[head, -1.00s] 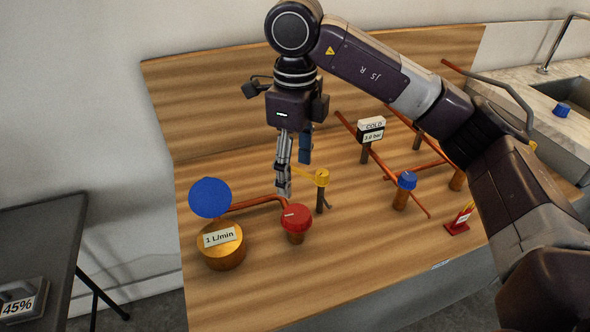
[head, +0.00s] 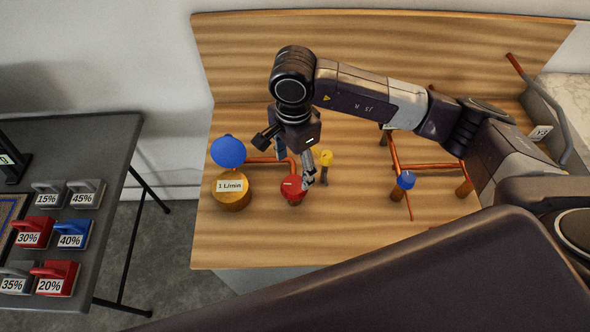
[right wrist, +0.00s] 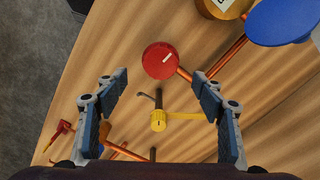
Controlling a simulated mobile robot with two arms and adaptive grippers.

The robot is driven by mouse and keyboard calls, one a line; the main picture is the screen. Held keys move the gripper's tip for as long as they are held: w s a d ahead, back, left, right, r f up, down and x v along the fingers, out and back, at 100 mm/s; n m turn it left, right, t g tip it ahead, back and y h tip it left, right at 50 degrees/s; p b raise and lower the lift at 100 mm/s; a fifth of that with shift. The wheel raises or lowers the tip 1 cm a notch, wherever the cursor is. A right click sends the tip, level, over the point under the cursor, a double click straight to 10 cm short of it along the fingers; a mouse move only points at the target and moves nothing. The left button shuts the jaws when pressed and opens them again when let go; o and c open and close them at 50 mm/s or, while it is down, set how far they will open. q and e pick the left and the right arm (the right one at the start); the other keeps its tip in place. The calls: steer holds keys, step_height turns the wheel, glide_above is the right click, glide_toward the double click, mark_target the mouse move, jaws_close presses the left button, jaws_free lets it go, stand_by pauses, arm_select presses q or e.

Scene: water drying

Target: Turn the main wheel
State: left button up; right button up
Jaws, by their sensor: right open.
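A red round knob (head: 291,185) with a white mark sits on the wooden bench. It also shows in the right wrist view (right wrist: 158,62), between and just beyond the fingertips. A yellow valve knob (head: 326,157) stands to its right; in the right wrist view it lies lower (right wrist: 159,121), between the fingers. A blue disc (head: 228,151) stands by a round brass piece (head: 236,193) labelled "1 L/min". My right gripper (head: 297,170) is open and empty, above and close to the red knob; contact cannot be told. My left gripper is out of view. No label names the main wheel.
A blue knob (head: 405,180) on copper pipes stands to the right. A dark table (head: 110,165) at the left holds several labelled red, blue and grey blocks. A large dark part of my own body covers the lower right. The bench front is bare.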

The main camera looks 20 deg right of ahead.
mark_target(293, 184)
steer(key=shift+a+f+p, duration=0.25)
steer(key=shift+f+p, duration=0.2)
steer(key=shift+f, duration=0.8)
step_height(293, 184, down, 4)
steer(key=shift+d+r+p, duration=0.1)
steer(key=shift+r+p, duration=0.1)
steer(key=shift+p, duration=0.35)
steer(key=shift+f, duration=0.55)
steer(key=c, duration=1.2)
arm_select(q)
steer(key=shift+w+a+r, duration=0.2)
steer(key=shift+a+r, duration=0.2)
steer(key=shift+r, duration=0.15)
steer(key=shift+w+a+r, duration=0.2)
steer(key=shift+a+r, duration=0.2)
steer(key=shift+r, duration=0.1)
arm_select(e)
steer(key=shift+o, duration=0.2)
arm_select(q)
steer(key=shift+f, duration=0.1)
